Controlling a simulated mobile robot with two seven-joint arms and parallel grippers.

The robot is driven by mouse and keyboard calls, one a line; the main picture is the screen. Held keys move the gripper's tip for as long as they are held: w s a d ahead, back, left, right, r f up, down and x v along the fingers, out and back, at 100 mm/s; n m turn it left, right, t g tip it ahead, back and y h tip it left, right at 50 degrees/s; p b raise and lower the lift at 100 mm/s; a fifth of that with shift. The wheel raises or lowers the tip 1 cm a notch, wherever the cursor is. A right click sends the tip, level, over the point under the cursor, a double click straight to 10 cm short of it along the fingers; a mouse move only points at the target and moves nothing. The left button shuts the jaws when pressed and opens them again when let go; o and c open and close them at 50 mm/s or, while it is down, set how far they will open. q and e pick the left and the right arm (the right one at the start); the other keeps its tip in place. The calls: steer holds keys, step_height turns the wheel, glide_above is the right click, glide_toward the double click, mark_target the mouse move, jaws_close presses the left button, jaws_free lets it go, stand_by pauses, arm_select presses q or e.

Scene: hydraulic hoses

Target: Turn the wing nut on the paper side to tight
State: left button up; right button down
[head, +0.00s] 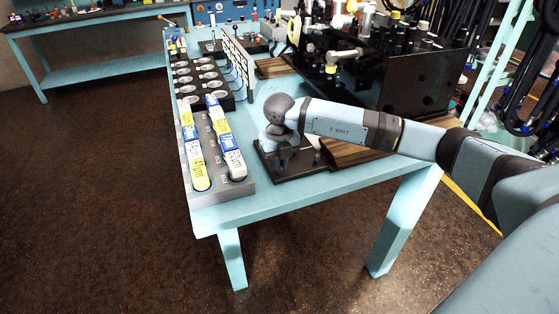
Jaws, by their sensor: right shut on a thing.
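My right arm reaches in from the right, and its gripper (284,160) points down over a small dark base plate (310,172) on the blue table. The fingers are shut low at the fixture on this plate. The wing nut is between or behind the fingers and cannot be made out by itself. A small pale upright part shows just right of the fingers. Which side is the paper side, and how the nut is turned, cannot be told. My left gripper is not in view.
A grey tray (219,192) with yellow-and-white labelled tubes lies left of the plate, with dark round-welled blocks behind it. A wooden board (355,153) is to the right. A large black box (425,75) with fittings stands behind. The table's front strip (290,197) is clear.

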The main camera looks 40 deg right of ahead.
steer(key=shift+r, duration=0.1)
steer(key=c, duration=1.2)
jaws_free()
steer(key=shift+c, duration=0.2)
step_height(320, 180, up, 14)
